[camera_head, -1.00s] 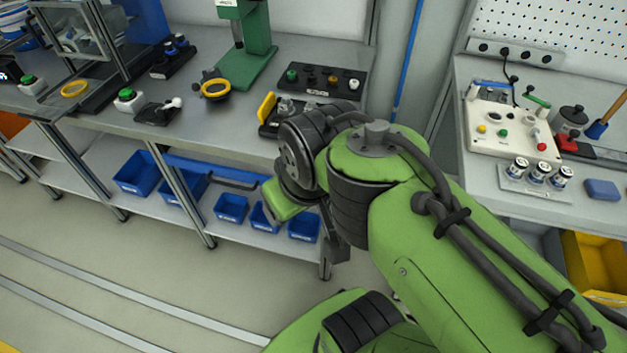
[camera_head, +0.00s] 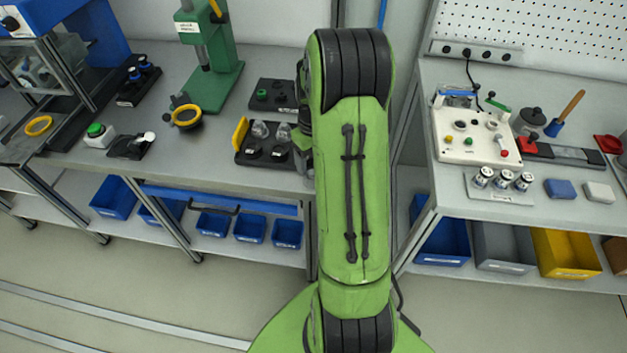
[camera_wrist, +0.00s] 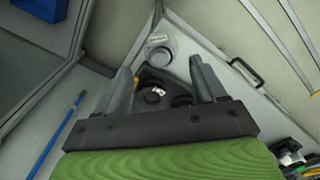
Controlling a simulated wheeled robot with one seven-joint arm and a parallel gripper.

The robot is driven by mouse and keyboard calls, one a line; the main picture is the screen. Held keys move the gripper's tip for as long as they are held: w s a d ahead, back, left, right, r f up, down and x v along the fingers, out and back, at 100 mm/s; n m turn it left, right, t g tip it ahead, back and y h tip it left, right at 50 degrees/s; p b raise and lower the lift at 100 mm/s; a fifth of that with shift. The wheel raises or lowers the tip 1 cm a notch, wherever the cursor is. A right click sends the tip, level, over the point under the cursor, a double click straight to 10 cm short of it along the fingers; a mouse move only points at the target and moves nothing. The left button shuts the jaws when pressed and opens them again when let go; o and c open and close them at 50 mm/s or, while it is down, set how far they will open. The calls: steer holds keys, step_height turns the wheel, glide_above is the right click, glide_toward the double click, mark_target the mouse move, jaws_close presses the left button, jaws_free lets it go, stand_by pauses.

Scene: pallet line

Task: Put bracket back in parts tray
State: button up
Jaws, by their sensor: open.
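My gripper (camera_wrist: 162,72) is open in the wrist view, its two grey fingers spread with nothing held between them. Below and between the fingers is a dark tray (camera_wrist: 151,77) with round pockets and a small shiny metal piece (camera_wrist: 157,92). In the head view my green arm stands upright and hides the gripper. A black tray (camera_head: 242,157) with round pockets and clear-topped pieces (camera_head: 260,130) lies on the bench left of my arm, a yellow plate (camera_head: 240,134) upright at its left edge. Another black tray (camera_head: 285,84) lies behind, partly hidden. I cannot make out which piece is the bracket.
A green press (camera_head: 215,75) stands at the back of the left bench. A yellow ring fixture (camera_head: 187,116) is left of the trays. The right bench holds a white control panel (camera_head: 465,148). Blue bins (camera_head: 250,229) sit on the lower shelf.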

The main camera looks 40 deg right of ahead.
step_height(320, 180, down, 6)
steer(key=shift+f+b, duration=0.2)
steer(key=shift+b, duration=0.4)
steer(key=shift+r, duration=0.1)
steer(key=shift+c, duration=0.5)
